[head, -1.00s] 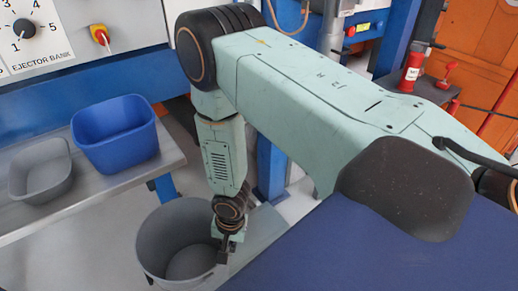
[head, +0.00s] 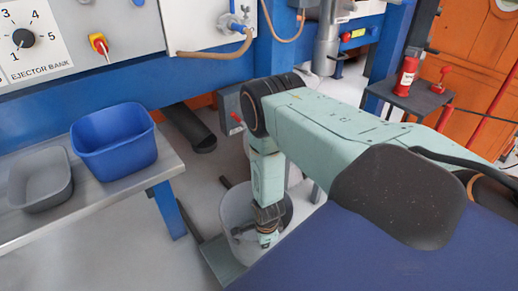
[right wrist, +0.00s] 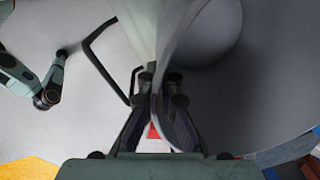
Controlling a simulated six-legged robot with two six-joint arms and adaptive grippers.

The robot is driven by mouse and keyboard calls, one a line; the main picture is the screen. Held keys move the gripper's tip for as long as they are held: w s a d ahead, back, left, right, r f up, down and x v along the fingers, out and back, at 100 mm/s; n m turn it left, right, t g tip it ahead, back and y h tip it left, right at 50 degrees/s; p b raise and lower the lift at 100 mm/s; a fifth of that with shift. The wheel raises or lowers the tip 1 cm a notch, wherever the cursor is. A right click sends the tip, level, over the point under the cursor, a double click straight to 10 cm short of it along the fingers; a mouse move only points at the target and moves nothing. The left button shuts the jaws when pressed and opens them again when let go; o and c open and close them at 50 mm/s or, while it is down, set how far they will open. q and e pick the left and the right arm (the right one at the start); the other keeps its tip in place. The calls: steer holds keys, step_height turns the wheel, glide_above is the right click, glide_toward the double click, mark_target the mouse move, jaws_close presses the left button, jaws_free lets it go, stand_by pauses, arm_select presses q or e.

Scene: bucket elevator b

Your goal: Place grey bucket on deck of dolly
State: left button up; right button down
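The grey bucket (head: 232,212) stands upright, lower middle in the head view, partly behind my right arm. My right gripper (head: 268,240) is at its near rim. In the right wrist view, the fingers (right wrist: 163,105) are shut on the bucket's wall (right wrist: 255,85), whose inside fills the right half. A flat grey plate (head: 218,262), which looks like the dolly's deck, shows below and left of the bucket. A dark bar (right wrist: 103,65), perhaps the dolly's handle, shows in the right wrist view. I cannot tell whether the bucket touches the plate.
A blue tub (head: 115,150) and a grey tub (head: 40,185) sit on a bench (head: 165,165) at the left. A dark pipe (head: 192,128) sticks out beneath the blue machine. A red bottle (head: 405,78) stands on a small table at the right.

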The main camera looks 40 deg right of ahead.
step_height(320, 180, down, 9)
steer(key=b, duration=0.5)
steer(key=shift+f+b, duration=0.2)
steer(key=shift+b, duration=0.15)
steer(key=shift+f, duration=0.15)
steer(key=c, duration=1.5)
jaws_free()
